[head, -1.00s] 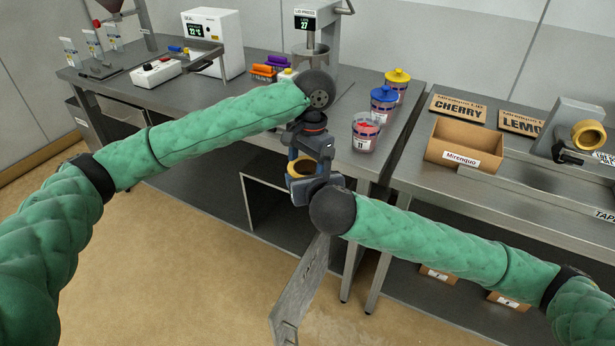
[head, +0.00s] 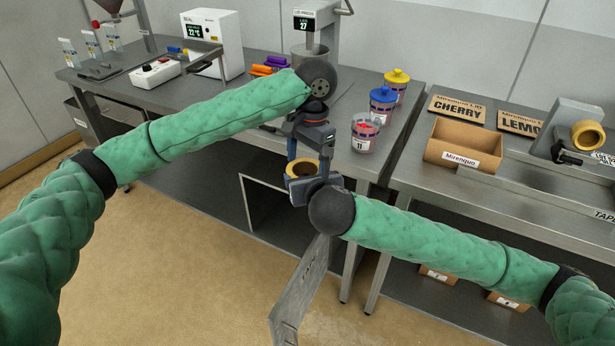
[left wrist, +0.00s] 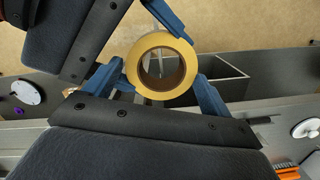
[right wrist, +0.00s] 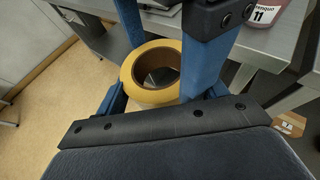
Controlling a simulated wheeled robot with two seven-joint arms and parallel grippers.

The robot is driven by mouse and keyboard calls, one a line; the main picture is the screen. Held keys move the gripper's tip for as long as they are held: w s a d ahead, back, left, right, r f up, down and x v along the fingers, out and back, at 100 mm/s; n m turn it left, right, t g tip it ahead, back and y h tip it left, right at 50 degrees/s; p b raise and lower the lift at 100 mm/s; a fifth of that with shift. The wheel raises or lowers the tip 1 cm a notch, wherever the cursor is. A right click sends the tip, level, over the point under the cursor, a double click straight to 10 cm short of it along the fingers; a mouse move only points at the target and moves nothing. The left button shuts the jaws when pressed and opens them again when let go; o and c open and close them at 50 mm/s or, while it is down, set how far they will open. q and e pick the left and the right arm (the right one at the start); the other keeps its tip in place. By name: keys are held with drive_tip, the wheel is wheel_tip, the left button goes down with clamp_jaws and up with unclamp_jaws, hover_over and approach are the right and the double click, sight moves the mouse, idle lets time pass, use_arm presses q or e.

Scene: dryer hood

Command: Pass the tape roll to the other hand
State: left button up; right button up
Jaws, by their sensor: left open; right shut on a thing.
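The yellow tape roll (head: 290,173) is held in the air in front of the left table. My right gripper (head: 303,181) is shut on it from below. In the right wrist view the roll (right wrist: 150,98) sits between the two blue fingers, its hole facing up. My left gripper (head: 308,157) is open just above, pointing down, with a finger on either side of the roll. In the left wrist view the roll (left wrist: 160,92) shows between its spread fingers. I cannot tell whether those fingers still touch it.
The left table holds a clear jar (head: 365,133), a blue-lidded jar (head: 383,104) and a lid press (head: 318,22). The right table holds an open cardboard box (head: 462,145) and a tape dispenser (head: 567,130). A metal panel (head: 300,290) stands below my grippers.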

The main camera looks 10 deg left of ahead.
use_arm(q)
wheel_tip(320, 180, up, 9)
drive_tip(key=w, duration=0.1)
drive_tip(key=w+d+f+n+t+h, duration=0.2)
drive_tip(key=w+f+n+t+h, duration=0.1)
drive_tip(key=w+f+t, duration=0.4)
drive_tip(key=w+a+f+n+y, duration=0.2)
drive_tip(key=a+f+n, duration=0.1)
drive_tip(key=a+f, duration=0.7)
drive_tip(key=s+a+f+n, duration=0.1)
drive_tip(key=s+a+f, duration=0.3)
drive_tip(key=f, duration=0.2)
drive_tip(key=s+d+f+g, duration=0.1)
drive_tip(key=s+f, duration=0.5)
drive_tip(key=s, duration=0.8)
drive_tip(key=s+d+f+g+h, duration=0.1)
drive_tip(key=s+f, duration=0.6)
drive_tip(key=s, duration=0.8)
drive_tip(key=s+d+f+m+g, duration=0.1)
drive_tip(key=s+f, duration=0.5)
drive_tip(key=s, duration=0.8)
drive_tip(key=shift+s+d+f+g+h, duration=0.2)
drive_tip(key=shift+d+f+g+h, duration=0.2)
drive_tip(key=shift+d, duration=0.3)
